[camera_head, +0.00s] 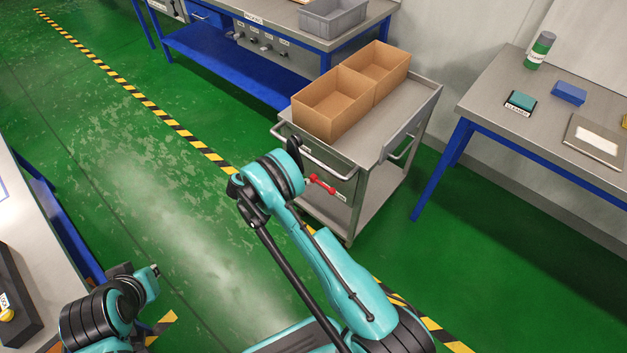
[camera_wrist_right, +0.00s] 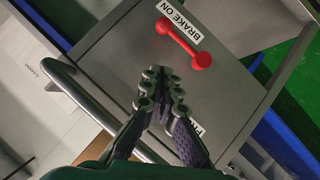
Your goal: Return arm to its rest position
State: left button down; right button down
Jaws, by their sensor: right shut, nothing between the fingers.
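My right arm reaches up from the bottom of the head view to the front of a grey cart (camera_head: 423,100). My right gripper (camera_head: 294,145) is by the cart's handle rail. In the right wrist view its dark fingers (camera_wrist_right: 162,90) are shut with nothing between them, in front of the cart's grey panel. A red brake lever (camera_head: 321,184) shows on the cart's front, and in the wrist view (camera_wrist_right: 184,43) beside a "BRAKE ON" label. The fingertips are apart from the lever in the wrist view. Part of my left arm shows at lower left; its gripper is not seen.
Two open cardboard boxes (camera_head: 333,106) stand on the cart. The handle rail (camera_head: 318,158) runs along its front. A workbench (camera_head: 500,110) stands at right and another with a grey bin (camera_head: 333,18) behind. A table edge is at far left. Green floor between is clear.

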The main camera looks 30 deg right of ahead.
jog(key=shift+v, duration=1.2)
jog(key=s+a+r+n+t+y, duration=0.1)
jog(key=s+r+n+y, duration=0.15)
jog(key=r, duration=0.75)
jog(key=s+r+n+t+y, duration=0.2)
jog(key=r+n+y, duration=0.1)
jog(key=r, duration=0.8)
jog(key=s+a+r+n+t+y, duration=0.1)
jog(key=s+a+r+y, duration=0.1)
jog(key=s, duration=0.5)
jog(key=s+a+r+n+t+y, duration=0.1)
jog(key=s+a+r+n+y, duration=0.1)
jog(key=s, duration=0.5)
jog(key=s+a+r+n+t+y, duration=0.1)
jog(key=s+a+r+y, duration=0.1)
jog(key=s, duration=0.5)
jog(key=shift+a+r+n+t+y, duration=0.3)
jog(key=shift+a+n+t+y, duration=0.1)
jog(key=shift+a, duration=0.1)
